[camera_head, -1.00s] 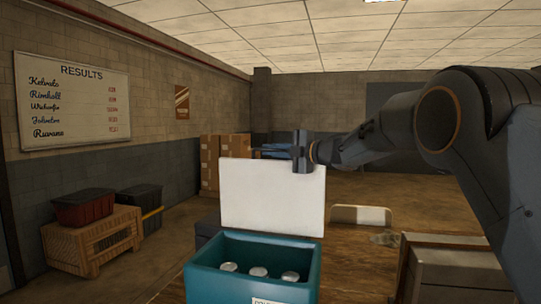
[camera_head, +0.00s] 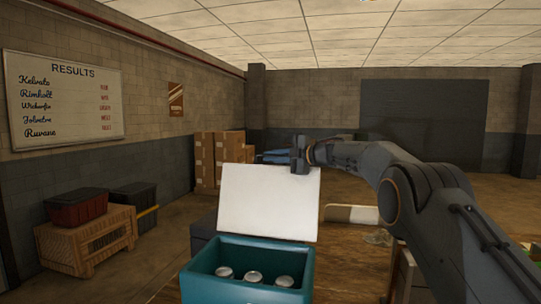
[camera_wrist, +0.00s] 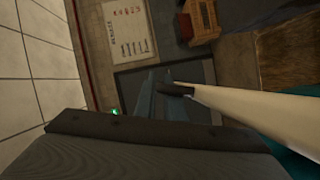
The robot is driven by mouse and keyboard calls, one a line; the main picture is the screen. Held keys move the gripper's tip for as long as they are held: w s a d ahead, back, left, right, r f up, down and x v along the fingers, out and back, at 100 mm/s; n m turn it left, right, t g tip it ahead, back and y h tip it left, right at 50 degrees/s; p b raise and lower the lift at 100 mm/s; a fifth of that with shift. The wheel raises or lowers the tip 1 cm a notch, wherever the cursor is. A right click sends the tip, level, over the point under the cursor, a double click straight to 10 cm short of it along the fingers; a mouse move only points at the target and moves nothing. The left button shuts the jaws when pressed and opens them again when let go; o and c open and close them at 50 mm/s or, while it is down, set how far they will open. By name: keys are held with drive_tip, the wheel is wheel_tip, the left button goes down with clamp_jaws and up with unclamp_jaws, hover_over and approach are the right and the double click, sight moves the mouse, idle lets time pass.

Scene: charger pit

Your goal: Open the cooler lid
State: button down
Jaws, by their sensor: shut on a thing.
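The teal cooler (camera_head: 205,281) stands at the bottom middle of the head view, with several silver-topped cans (camera_head: 254,277) inside. Its white lid (camera_head: 268,204) is raised and stands nearly upright at the cooler's back edge. My gripper (camera_head: 299,163) is at the lid's top edge, near its right corner, shut on it. In the wrist view the lid (camera_wrist: 250,117) shows as a pale slab running from the right to a dark fingertip (camera_wrist: 176,89). The far finger behind the lid is mostly hidden.
A white-backed chair (camera_head: 350,214) and a wooden table surface lie behind and right of the cooler. Cardboard boxes (camera_head: 218,160) stand behind the lid. A wooden crate (camera_head: 85,244) with a red bin (camera_head: 76,207) and a black bin (camera_head: 134,203) is at the left.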

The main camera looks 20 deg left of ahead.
drive_tip(key=shift+w+a+f, duration=0.1)
drive_tip(key=shift+w+f, duration=0.1)
idle(0.3)
drive_tip(key=c, duration=1.8)
unclamp_jaws()
drive_tip(key=shift+c, duration=0.2)
drive_tip(key=shift+b+v, duration=1.5)
drive_tip(key=shift+v, duration=2.45)
drive_tip(key=shift+r, duration=0.15)
